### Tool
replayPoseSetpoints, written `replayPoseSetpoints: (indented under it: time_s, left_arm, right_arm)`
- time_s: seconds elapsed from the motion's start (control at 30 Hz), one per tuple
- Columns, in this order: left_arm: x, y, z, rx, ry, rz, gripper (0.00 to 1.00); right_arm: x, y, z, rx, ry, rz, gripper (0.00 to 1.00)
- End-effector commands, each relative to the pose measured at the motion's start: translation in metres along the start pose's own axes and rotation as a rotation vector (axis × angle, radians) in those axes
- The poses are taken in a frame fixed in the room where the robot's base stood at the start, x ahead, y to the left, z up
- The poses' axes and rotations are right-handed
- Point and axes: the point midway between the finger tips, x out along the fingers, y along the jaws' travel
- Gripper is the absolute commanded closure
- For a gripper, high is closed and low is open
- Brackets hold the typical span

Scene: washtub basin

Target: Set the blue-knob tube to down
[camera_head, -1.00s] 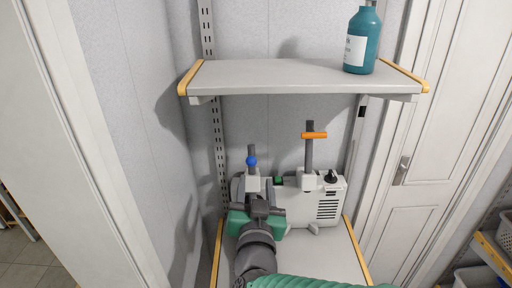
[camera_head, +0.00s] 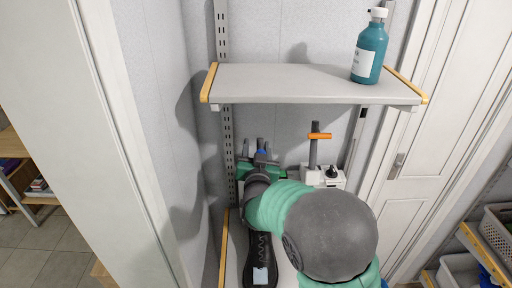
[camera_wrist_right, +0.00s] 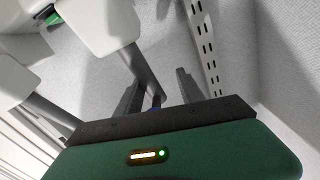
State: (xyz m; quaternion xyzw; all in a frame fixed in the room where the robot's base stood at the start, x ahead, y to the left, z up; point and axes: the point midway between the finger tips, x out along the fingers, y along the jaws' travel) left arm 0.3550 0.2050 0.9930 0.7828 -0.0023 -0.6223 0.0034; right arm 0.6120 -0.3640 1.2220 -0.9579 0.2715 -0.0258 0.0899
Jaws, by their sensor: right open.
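The blue-knob tube stands upright at the back of the lower shelf. Its blue knob (camera_head: 262,153) shows between the fingers of my right gripper (camera_head: 261,147) in the head view; most of the tube is hidden by my arm. In the right wrist view the dark tube (camera_wrist_right: 142,72) comes out of a white mount (camera_wrist_right: 105,22) and runs down between the two fingers of my right gripper (camera_wrist_right: 158,92). The jaws are open, with one finger on each side of the tube; I cannot tell whether either touches it. My left gripper is not in view.
A second upright tube with an orange knob (camera_head: 319,136) stands to the right on a white device (camera_head: 327,172) with a black dial. An upper shelf (camera_head: 300,83) overhangs, carrying a teal bottle (camera_head: 370,52). A wall lies close on the left.

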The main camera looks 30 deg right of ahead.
Motion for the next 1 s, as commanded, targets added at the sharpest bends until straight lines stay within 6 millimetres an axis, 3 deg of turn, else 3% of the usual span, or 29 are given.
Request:
replayPoseSetpoints:
  time_s: [0.07, 0.4, 1.0]
  left_arm:
    - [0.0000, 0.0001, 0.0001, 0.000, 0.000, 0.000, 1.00]
    - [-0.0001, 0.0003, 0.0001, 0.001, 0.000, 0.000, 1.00]
    - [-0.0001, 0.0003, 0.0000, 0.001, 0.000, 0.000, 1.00]
  right_arm:
    - [0.0001, 0.0015, -0.0003, 0.001, 0.000, 0.001, 0.56]
    - [0.0002, 0.0013, -0.0002, 0.000, 0.001, 0.003, 1.00]
    - [-0.0007, -0.0003, -0.0009, 0.003, 0.001, -0.001, 1.00]
